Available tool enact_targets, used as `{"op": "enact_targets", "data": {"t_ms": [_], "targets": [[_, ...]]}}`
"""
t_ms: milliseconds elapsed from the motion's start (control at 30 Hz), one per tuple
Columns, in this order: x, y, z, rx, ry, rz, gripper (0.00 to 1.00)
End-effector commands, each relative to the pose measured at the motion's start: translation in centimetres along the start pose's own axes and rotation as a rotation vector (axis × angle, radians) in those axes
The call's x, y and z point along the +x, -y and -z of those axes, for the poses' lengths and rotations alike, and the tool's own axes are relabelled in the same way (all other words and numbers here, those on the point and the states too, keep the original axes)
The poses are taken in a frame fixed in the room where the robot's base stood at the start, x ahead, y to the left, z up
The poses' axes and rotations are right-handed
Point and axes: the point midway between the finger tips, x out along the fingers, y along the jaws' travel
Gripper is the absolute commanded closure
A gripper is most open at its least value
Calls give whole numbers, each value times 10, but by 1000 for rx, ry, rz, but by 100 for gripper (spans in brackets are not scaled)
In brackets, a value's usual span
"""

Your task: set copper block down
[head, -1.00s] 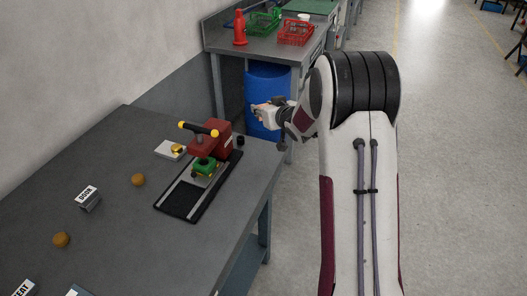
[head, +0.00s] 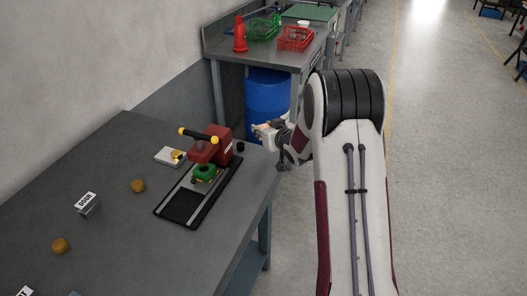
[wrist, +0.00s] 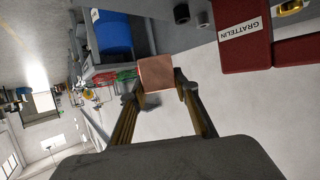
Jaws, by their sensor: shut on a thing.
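The copper block (wrist: 156,74) is a square, reddish-brown piece held between the two fingers of my gripper (wrist: 158,92) in the wrist view. My gripper is shut on it. In the head view, my gripper (head: 262,132) is near the far right corner of the grey table (head: 110,215), to the right of the red press. The block is too small to make out clearly there. What lies directly under it cannot be told.
A red press (head: 212,145) with a black handle and a green part stands on a dark base. A white pad with a yellow piece (head: 170,156), two round brown pieces (head: 138,186) and a labelled block (head: 86,203) lie left. A blue barrel (head: 268,95) stands behind.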

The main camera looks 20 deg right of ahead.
Motion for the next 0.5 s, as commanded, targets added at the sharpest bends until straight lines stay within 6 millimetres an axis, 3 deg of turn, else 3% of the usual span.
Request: {"op": "enact_targets", "data": {"t_ms": [300,500], "targets": [[14,0,-34,1,-2,-1,100],[19,0,-43,-1,-5,-1,100]]}}
